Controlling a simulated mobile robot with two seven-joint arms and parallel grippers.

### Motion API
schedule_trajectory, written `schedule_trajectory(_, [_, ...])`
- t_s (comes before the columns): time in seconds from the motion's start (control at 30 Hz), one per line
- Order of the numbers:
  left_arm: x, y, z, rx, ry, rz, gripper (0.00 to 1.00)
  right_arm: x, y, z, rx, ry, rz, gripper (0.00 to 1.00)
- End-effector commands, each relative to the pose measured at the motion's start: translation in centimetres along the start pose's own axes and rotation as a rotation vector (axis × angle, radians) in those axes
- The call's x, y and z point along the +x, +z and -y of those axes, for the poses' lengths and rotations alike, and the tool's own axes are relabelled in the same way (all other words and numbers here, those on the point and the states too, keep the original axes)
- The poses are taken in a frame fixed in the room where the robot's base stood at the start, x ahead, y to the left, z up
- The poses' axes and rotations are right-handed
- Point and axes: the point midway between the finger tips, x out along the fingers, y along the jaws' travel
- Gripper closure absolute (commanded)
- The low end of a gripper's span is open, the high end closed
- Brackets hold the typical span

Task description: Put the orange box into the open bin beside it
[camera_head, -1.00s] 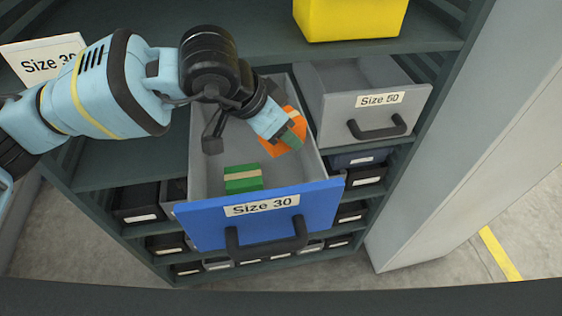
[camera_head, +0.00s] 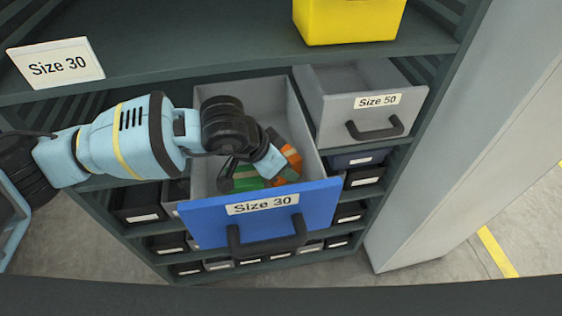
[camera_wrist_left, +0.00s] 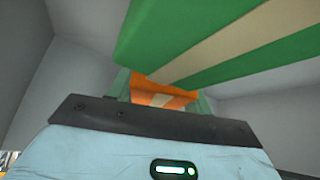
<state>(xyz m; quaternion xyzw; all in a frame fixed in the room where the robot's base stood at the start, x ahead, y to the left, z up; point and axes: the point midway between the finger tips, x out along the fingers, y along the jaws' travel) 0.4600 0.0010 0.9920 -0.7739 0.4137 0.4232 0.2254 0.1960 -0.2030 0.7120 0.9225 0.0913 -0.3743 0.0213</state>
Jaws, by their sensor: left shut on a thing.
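The orange box (camera_head: 293,157) is inside the open blue-fronted bin (camera_head: 315,200) labelled Size 30, near its right wall and front. My left gripper (camera_head: 280,170) reaches down into this bin and is shut on the orange box. In the left wrist view the orange box (camera_wrist_left: 160,84), with a pale band, sits between the green-tipped fingers. Whether it touches the bin floor is hidden. A green box with a cream stripe (camera_head: 246,175) lies left of the gripper, partly covered by it. It looms close in the wrist view (camera_wrist_left: 205,38). My right gripper is out of view.
A grey bin labelled Size 50 (camera_head: 340,112) is pulled part way out on the right. A yellow bin (camera_head: 348,22) stands on the shelf above. Small dark bins (camera_head: 140,203) fill lower shelves. A grey post (camera_head: 470,140) bounds the right side.

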Motion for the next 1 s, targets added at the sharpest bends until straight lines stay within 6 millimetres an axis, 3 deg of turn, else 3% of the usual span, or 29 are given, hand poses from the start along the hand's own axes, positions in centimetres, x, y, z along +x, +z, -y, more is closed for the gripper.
schedule_trajectory(0.3, [0.3, 0.1, 0.0, 0.000, 0.000, -0.001, 0.78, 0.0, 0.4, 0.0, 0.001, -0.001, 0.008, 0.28])
schedule_trajectory(0.33, [0.3, 0.2, 0.0, 0.000, 0.000, 0.000, 0.49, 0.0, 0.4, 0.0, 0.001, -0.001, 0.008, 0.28])
schedule_trajectory(0.5, [0.2, 0.1, 0.0, 0.000, -0.001, 0.000, 0.28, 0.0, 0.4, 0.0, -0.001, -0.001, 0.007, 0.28])
schedule_trajectory(0.8, [0.0, 0.0, 0.0, 0.001, -0.002, -0.001, 0.28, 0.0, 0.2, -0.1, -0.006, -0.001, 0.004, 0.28])
schedule_trajectory(1.0, [-2.0, -0.1, 0.1, 0.001, -0.004, -0.003, 0.28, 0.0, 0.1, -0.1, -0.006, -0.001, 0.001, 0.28])
